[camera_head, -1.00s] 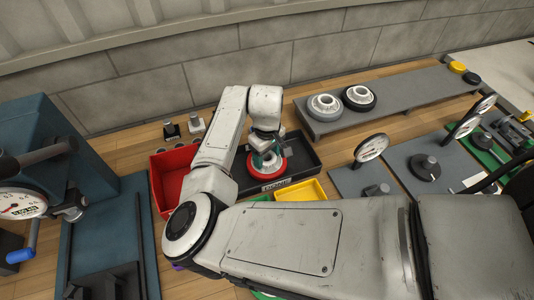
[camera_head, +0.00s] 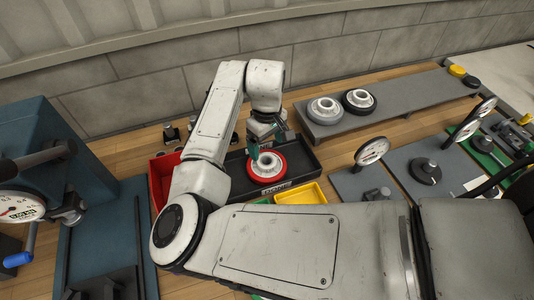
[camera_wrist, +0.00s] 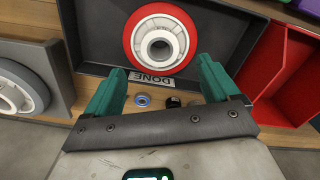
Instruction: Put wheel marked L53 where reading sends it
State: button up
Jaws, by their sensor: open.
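A wheel with a red rim and white hub (camera_head: 266,166) lies flat in the black tray (camera_head: 308,150) labelled DONE. It also shows in the wrist view (camera_wrist: 160,46), ahead of my fingertips. My gripper (camera_head: 262,140) is above and behind this wheel, its green fingers (camera_wrist: 160,85) apart with nothing between them. Two more wheels, one grey-rimmed (camera_head: 325,110) and one black-rimmed (camera_head: 359,99), lie on the grey raised shelf (camera_head: 420,97). No L53 mark is readable on any wheel.
A red bin (camera_head: 160,182) and a yellow bin (camera_head: 304,194) adjoin the tray. Dial gauges (camera_head: 371,151) stand on panels to the right. A blue press with a gauge (camera_head: 22,207) is at left. Small knobs (camera_head: 170,134) stand behind the red bin.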

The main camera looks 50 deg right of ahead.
notch_tip(320, 180, up, 5)
jog(key=shift+r, duration=0.1)
dwell(0.7)
